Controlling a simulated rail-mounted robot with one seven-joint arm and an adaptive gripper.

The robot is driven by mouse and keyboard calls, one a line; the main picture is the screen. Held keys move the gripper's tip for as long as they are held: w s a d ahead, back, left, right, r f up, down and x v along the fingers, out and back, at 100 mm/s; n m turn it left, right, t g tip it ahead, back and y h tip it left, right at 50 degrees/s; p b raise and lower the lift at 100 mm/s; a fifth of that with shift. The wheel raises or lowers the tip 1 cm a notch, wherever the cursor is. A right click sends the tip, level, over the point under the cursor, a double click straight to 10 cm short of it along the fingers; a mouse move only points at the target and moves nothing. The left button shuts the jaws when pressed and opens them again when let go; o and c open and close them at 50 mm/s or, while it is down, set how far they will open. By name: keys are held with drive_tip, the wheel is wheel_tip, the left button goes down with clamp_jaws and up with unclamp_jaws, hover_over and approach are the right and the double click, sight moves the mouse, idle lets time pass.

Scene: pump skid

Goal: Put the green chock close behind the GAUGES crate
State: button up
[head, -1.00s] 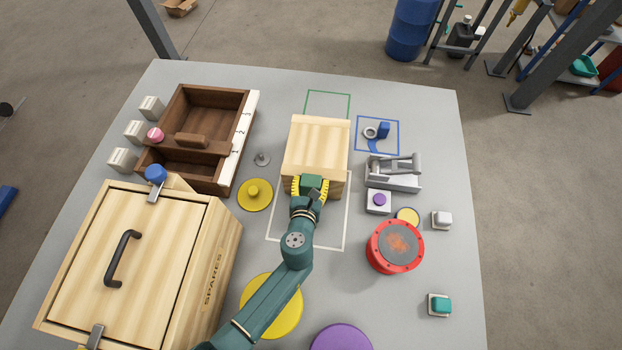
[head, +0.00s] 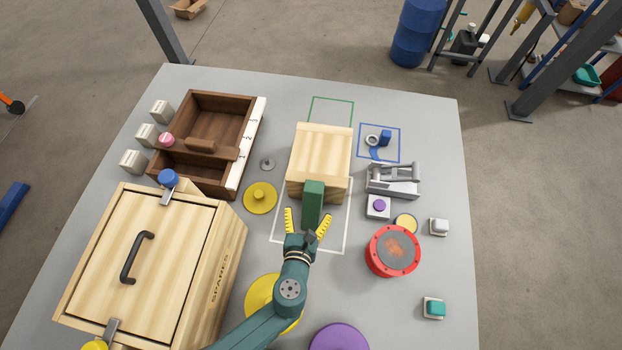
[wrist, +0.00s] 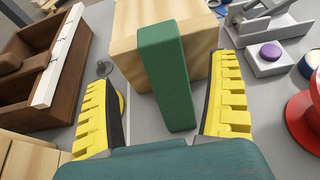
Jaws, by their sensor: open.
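The green chock (head: 313,204) stands upright at the near face of the pale wooden crate (head: 321,150); whether they touch is hard to tell. No GAUGES lettering shows on this crate. My gripper (head: 307,219) is open on the near side of the chock, its yellow fingers spread to either side. In the wrist view the chock (wrist: 165,78) sits between the fingers, with a gap on both sides, and the crate (wrist: 197,45) is right beyond it.
A white outline (head: 345,250) surrounds the chock's area. The SPARES crate (head: 140,265) and brown drawer tray (head: 215,120) are left. A grey clamp fixture (head: 393,181), purple button (head: 378,206) and red flanged drum (head: 392,251) are right. An empty green outline (head: 331,99) lies beyond the crate.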

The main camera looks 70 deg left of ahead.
drive_tip(key=shift+s+d+r, duration=0.2)
drive_tip(key=shift+d, duration=0.2)
